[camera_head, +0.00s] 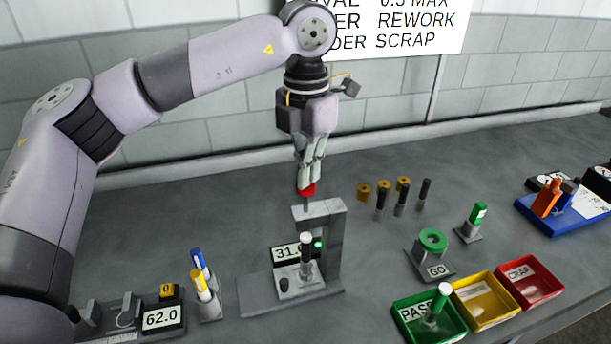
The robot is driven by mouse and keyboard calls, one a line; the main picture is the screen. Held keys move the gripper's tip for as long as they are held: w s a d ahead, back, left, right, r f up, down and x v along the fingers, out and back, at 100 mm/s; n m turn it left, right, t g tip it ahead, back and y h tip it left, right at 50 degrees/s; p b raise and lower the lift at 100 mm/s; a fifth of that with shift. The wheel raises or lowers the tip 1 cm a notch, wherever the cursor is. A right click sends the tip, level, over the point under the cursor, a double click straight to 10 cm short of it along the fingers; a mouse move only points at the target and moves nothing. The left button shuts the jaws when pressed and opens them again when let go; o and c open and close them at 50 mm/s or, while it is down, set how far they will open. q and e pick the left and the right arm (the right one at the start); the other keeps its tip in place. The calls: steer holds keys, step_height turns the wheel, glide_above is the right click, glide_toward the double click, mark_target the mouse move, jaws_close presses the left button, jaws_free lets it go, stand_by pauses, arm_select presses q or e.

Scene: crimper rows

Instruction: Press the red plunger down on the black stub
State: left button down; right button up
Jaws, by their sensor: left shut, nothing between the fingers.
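The red plunger (307,190) is the cap on top of a grey press frame (333,250). My left gripper (309,180) points straight down, shut and empty, with its fingertips at the top of the red cap. I cannot tell if they touch it or sit just above it. Below the plunger, a white-topped cylinder with a dark lower part (306,258) stands upright in the frame. A short black stub (284,285) stands on the base, left of that cylinder. My right gripper is not in view.
A display reading "31." (285,253) is partly hidden behind the cylinder, with a green light beside it. Several brass pieces (363,191) and dark cylinders (401,200) stand right. Green (403,325), yellow (487,322) and red (557,295) trays lie front right.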

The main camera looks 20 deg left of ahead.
arm_select(q)
steer(key=shift+r+p, duration=1.5)
steer(key=shift+r, duration=1.2)
steer(key=shift+f, duration=0.1)
